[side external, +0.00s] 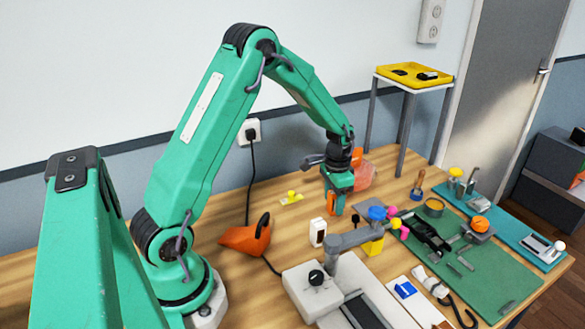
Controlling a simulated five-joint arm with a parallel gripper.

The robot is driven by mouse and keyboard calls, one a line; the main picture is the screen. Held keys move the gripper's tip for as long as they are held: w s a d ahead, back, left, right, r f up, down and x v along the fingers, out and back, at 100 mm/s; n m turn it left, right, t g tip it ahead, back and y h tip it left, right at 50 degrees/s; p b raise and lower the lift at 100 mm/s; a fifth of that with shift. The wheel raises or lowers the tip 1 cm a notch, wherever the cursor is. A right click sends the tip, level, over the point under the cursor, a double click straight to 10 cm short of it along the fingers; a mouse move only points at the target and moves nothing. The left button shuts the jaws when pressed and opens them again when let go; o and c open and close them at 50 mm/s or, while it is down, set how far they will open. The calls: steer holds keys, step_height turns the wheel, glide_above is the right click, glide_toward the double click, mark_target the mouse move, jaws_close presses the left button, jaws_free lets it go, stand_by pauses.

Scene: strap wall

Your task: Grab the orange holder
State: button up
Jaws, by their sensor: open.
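My gripper (337,203) points down over the wooden table, near its middle. Its jaws are open. A small upright orange piece (331,203) shows at the jaws; I cannot tell whether it stands between them or belongs to the gripper. An orange holder-like body (240,238) with a dark upright part lies on the table to the left, well apart from the gripper. Another orange, partly see-through thing (364,174) stands behind the gripper and is partly hidden by it. I cannot tell which of these is the orange holder.
A white block (318,232) and a grey-armed device (355,238) stand in front of the gripper. A green mat (480,270) with tools lies to the right. A yellow tray (415,77) tops a stand behind. Bare table lies between gripper and left orange body.

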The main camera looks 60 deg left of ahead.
steer(key=c, duration=1.1)
steer(key=shift+r, duration=0.15)
steer(key=shift+r, duration=0.5)
step_height(320, 180, up, 3)
steer(key=shift+d+r, duration=0.15)
steer(key=s+d+r, duration=0.1)
steer(key=d+r, duration=0.1)
steer(key=d, duration=0.1)
steer(key=s+d+r, duration=0.1)
steer(key=d+r, duration=0.1)
steer(key=d, duration=0.2)
steer(key=s+d+r, duration=0.1)
steer(key=d+r, duration=0.1)
steer(key=d, duration=0.2)
steer(key=shift+s+r, duration=0.1)
steer(key=shift+r, duration=0.15)
